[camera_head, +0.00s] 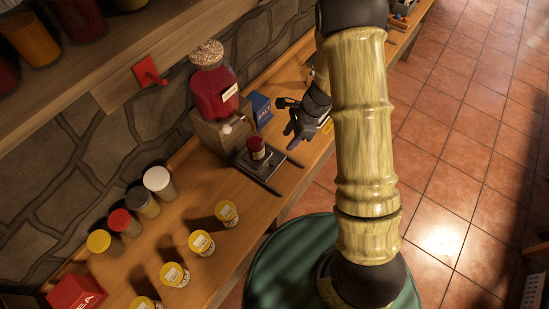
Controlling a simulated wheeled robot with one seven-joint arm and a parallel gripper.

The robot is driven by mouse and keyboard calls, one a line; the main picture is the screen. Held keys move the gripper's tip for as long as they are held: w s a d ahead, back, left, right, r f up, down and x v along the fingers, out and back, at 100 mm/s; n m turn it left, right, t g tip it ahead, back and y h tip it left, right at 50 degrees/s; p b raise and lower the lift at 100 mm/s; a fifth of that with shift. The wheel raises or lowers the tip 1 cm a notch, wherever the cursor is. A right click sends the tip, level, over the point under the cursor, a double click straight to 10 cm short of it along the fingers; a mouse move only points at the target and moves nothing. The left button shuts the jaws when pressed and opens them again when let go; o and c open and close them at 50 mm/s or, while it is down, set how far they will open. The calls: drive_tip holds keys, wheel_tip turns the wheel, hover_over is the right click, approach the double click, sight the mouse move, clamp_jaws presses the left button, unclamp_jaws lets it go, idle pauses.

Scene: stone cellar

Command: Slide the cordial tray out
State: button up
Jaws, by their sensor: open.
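The cordial dispenser (212,92) has a jar of red liquid on a wood-coloured base and stands against the stone wall. The dark cordial tray (264,171) lies on the counter at the foot of the dispenser, between two dark bars. A small glass of red cordial (257,147) stands on the tray. My gripper (288,124) is open, to the right of the glass and apart from it. It hangs above the counter, close to the tray's right side. No object shows between its fingers.
A blue box (261,107) stands behind my gripper. Several lidded jars (158,181) and yellow-topped cups (201,243) stand on the counter (240,255) at left. A red box (77,293) is at the lower left. A shelf with jars overhangs at upper left. The tiled floor at right is open.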

sight(272, 162)
drive_tip(key=p+x, duration=0.1)
drive_tip(key=x, duration=1.2)
drive_tip(key=shift+f, duration=0.25)
clamp_jaws()
